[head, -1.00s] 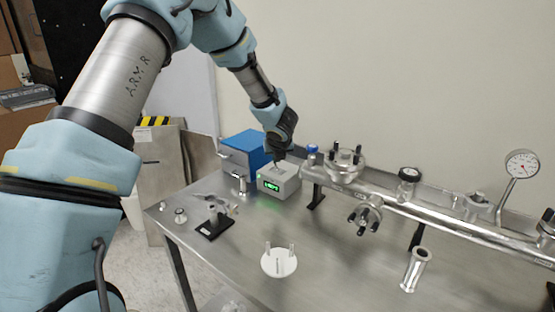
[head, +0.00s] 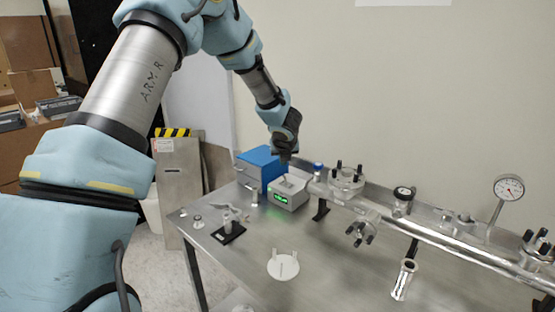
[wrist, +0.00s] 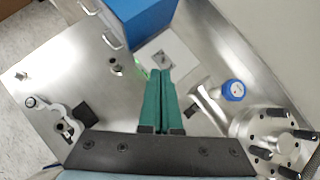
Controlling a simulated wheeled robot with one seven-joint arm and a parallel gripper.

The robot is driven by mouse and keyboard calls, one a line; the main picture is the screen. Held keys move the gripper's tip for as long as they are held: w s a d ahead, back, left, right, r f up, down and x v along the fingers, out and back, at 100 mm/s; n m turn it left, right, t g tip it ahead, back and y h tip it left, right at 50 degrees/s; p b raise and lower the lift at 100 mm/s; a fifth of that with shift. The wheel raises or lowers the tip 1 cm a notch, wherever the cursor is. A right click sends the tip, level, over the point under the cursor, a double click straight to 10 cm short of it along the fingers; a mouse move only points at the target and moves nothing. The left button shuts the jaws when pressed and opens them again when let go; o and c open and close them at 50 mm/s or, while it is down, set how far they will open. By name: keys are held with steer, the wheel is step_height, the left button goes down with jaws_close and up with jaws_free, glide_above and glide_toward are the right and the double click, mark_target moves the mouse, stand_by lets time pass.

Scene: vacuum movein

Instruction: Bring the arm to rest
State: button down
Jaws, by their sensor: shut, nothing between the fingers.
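My gripper (head: 285,157) hangs at the end of my arm over the back left part of the steel table, just above the small grey box with a green display (head: 288,193). In the wrist view my gripper (wrist: 162,75) shows two green fingers side by side, shut with nothing between them. Their tips point toward the grey box's light top (wrist: 172,55). I cannot tell how far above the box they are.
A blue box (head: 258,170) stands left of the grey box. A metal pipe assembly with flanges (head: 430,228) and a dial gauge (head: 508,188) runs along the right. A white disc with pegs (head: 283,266) and a small black-based stand (head: 228,233) sit on the steel table (head: 330,270).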

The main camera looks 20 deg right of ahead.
steer(key=s+a+r+m+g+b, duration=0.1)
steer(key=s+a+r+m, duration=0.1)
steer(key=a+m, duration=0.7)
steer(key=s+a+r+m+g+b, duration=0.1)
steer(key=s+a+r+m, duration=0.1)
steer(key=a+m, duration=0.7)
steer(key=s+a+f+m+g+y, duration=0.1)
steer(key=s+a+m+g, duration=0.1)
steer(key=s+a+m, duration=0.6)
steer(key=s+a+f+m+g+y+b, duration=0.1)
steer(key=s+a+m+g, duration=0.1)
steer(key=s+a+m, duration=0.6)
steer(key=s+a, duration=0.2)
steer(key=a, duration=0.3)
steer(key=shift+a+f+y, duration=0.25)
steer(key=shift+f+y, duration=0.05)
steer(key=shift+y, duration=0.1)
steer(key=c, duration=1.6)
jaws_free()
